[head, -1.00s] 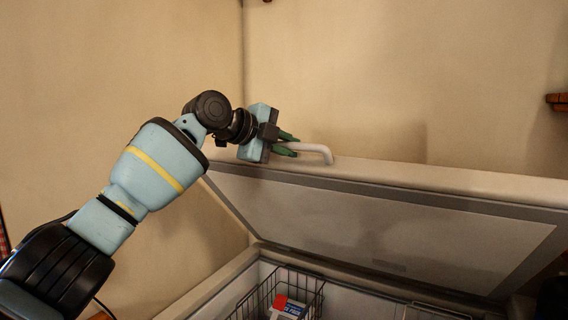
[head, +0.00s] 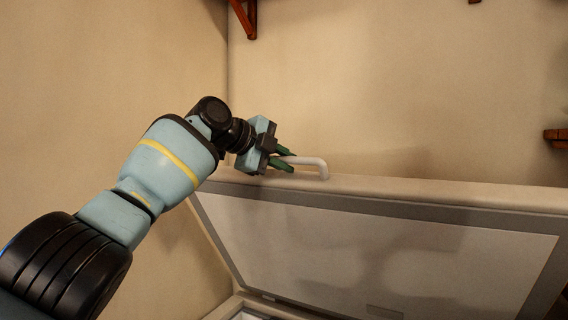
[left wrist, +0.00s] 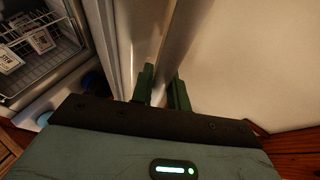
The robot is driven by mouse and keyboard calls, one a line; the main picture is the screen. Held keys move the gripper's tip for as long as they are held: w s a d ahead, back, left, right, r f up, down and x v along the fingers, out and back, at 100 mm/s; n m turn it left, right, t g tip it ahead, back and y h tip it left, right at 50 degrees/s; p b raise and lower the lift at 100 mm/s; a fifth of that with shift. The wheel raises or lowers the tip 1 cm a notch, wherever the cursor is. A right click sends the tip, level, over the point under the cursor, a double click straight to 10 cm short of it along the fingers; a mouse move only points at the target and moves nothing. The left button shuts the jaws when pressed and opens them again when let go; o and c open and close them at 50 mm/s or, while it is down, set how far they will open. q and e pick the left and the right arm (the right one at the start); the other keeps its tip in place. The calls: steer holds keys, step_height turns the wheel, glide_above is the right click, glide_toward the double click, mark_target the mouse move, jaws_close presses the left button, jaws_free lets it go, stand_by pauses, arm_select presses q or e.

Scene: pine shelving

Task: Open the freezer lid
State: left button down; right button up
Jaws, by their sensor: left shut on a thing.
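The freezer lid (head: 400,262) stands raised and tilted in the head view, its pale inner panel facing me. A white bar handle (head: 316,163) sits on the lid's upper edge. My left gripper (head: 288,161), with green fingers, is shut on the handle at its left part. The freezer body (head: 240,304) shows only as a small rim at the bottom of the head view. My right gripper is not in view.
In the left wrist view, a wire basket (left wrist: 42,50) with labelled packages is inside the freezer. A plain wall (head: 400,90) stands behind the lid. Wooden shelf brackets (head: 245,18) are on the wall above, with another wooden piece (head: 556,137) at the right.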

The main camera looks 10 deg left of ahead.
arm_select(q)
steer(key=shift+f, duration=0.15)
steer(key=c, duration=1.4)
jaws_free()
steer(key=shift+w, duration=0.1)
steer(key=shift+o, duration=0.2)
steer(key=shift+s+a+r, duration=0.4)
steer(key=shift+s+a, duration=0.05)
steer(key=v, duration=0.5)
steer(key=shift+v, duration=0.85)
